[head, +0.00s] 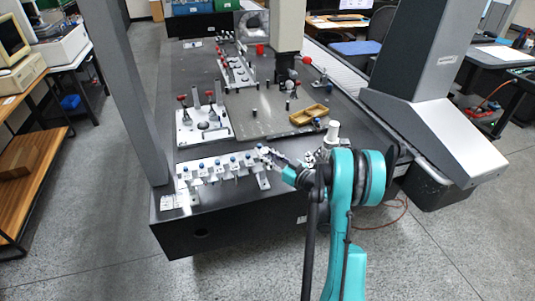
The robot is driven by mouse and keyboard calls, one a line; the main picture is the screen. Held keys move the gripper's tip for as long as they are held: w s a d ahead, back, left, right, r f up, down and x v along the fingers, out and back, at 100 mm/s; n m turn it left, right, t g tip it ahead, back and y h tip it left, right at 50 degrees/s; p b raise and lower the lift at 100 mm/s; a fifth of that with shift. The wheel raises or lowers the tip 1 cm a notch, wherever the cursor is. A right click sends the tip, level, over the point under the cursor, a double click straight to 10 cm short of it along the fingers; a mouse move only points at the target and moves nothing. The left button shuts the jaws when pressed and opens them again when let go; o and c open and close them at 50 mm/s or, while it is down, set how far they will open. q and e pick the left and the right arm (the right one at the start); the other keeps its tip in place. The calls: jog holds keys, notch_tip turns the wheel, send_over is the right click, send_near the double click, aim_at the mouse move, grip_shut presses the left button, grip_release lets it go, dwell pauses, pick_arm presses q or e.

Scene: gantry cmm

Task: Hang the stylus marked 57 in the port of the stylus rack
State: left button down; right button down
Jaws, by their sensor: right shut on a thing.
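The stylus rack (217,166) is a pale metal bar on feet at the near edge of the dark table. Several blue-topped styli hang along it, with small white labels below. Their numbers are too small to read, so I cannot tell which is marked 57. My right gripper (270,156) reaches in from the right to the rack's right end. It is shut on a small stylus, mostly hidden by the fingers, with a blue top (259,146) at their tips. I cannot tell whether that stylus is in a port or just beside it. My left gripper is out of view.
Behind the rack stand a white fixture with red-knobbed clamps (203,126) and a plate with a tan tray (309,115). A white cylinder (333,132) stands close by my right arm. The grey gantry columns (425,70) rise at both sides.

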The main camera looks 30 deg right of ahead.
aim_at(268, 168)
jog(key=shift+f, duration=2.25)
jog(key=shift+f, duration=0.25)
jog(key=c, duration=1.2)
grip_release()
jog(key=shift+r, duration=0.15)
notch_tip(268, 168, up, 10)
